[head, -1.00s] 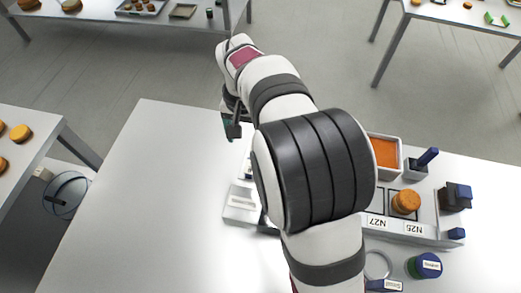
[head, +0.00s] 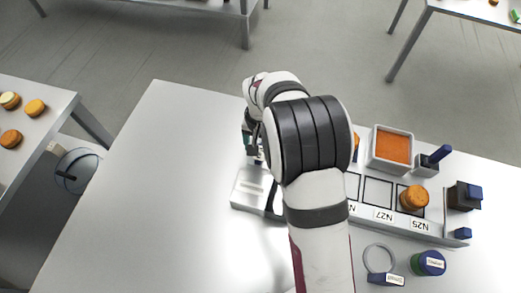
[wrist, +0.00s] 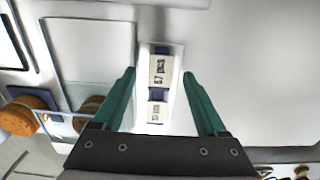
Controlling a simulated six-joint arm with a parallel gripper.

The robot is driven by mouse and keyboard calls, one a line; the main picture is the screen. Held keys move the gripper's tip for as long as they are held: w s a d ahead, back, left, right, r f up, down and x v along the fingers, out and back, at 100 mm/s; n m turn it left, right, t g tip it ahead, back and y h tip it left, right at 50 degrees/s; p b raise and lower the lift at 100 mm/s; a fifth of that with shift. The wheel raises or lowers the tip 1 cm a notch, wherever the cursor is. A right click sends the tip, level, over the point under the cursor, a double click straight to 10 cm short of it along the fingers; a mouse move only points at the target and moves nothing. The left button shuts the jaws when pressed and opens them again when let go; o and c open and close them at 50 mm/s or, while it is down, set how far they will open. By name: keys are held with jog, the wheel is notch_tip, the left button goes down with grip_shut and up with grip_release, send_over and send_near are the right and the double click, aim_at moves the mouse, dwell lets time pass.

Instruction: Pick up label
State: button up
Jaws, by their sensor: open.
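In the wrist view, two small white labels with dark print lie in a narrow white holder with blue parts. The upper label (wrist: 158,72) sits between my fingertips, and the lower label (wrist: 155,113) is closer to the palm. My gripper (wrist: 159,76) is open, with one green finger on each side of the holder and clear gaps to both. I cannot tell how far above the labels the fingertips are. In the head view my gripper (head: 250,140) is mostly hidden behind my arm, and the labels cannot be made out.
A pale grey box (head: 252,188) stands beside my arm. The table's left half is clear.

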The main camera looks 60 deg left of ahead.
jog(key=shift+f, duration=0.25)
jog(key=c, duration=0.9)
